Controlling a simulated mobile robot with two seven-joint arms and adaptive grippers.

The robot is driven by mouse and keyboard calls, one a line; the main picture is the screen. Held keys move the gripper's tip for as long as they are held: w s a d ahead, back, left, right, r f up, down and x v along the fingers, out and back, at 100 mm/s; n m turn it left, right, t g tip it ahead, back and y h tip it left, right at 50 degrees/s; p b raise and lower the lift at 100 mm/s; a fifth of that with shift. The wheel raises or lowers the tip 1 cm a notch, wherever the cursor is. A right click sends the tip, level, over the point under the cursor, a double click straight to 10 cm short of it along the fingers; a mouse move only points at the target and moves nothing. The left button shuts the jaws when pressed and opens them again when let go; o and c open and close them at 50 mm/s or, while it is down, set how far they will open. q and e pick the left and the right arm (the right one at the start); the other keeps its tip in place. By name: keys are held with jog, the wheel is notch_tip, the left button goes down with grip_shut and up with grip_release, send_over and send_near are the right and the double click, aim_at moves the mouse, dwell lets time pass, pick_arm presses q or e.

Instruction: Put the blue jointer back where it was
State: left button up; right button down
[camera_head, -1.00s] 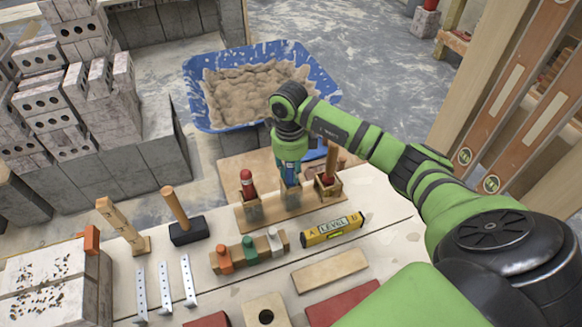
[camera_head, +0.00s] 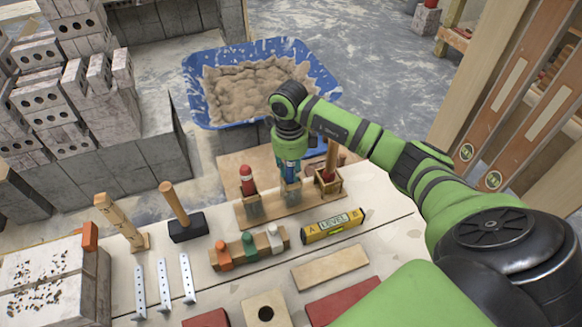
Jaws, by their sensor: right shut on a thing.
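The blue jointer (camera_head: 291,171) is upright, at the middle holder of a wooden rack (camera_head: 268,214) on the table. My right gripper (camera_head: 290,158) points down from above and is shut on the blue jointer's upper part. The jointer's lower end meets the middle holder; how deep it sits cannot be told. A red-handled tool (camera_head: 247,181) stands in the left holder. Another tool with a red part (camera_head: 328,175) stands in the wooden box holder at the right. My left gripper is out of view.
A blue tub of mortar (camera_head: 322,88) stands behind the rack. In front are a yellow level (camera_head: 332,227), a block with coloured pegs (camera_head: 249,248), a mallet (camera_head: 187,229) and metal strips (camera_head: 164,285). Wooden boards stand at the right.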

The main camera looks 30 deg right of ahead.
jog(key=shift+f, duration=0.1)
jog(key=c, duration=0.9)
grip_release()
notch_tip(320, 180, up, 12)
jog(key=shift+a, duration=0.1)
